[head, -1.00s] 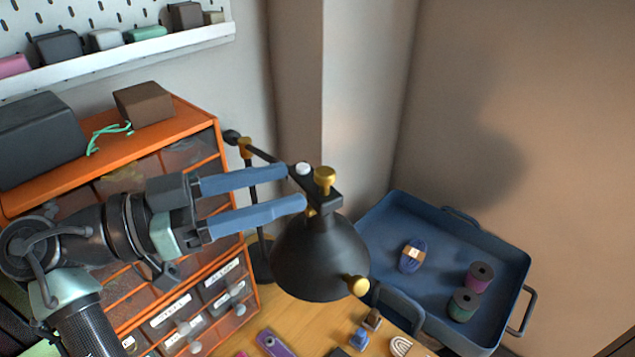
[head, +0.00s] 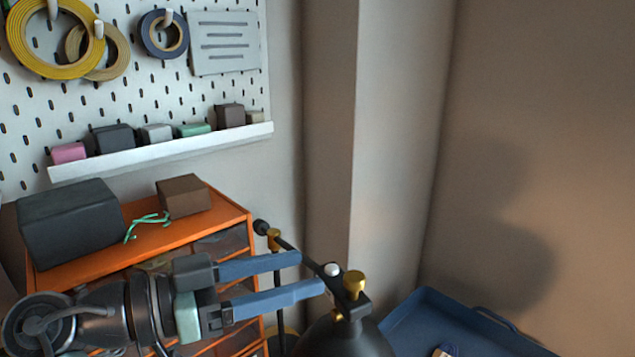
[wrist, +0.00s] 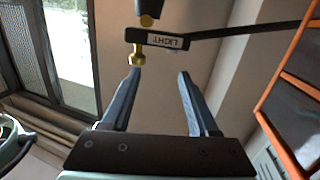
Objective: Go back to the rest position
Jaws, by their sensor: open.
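My gripper (head: 312,272) is open with its two blue fingers apart and nothing between them. In the head view it points right, in front of the orange drawer cabinet. Its fingertips appear close to the head of a black desk lamp (head: 345,338) with brass knobs; I cannot tell whether they touch.
The orange cabinet (head: 172,236) carries a dark box (head: 68,225), a brown box (head: 184,196) and a green cord (head: 147,222). A pegboard (head: 120,100) with tape rolls and a shelf hangs behind. A blue tray (head: 440,318) is at lower right. A window (wrist: 66,50) shows in the wrist view.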

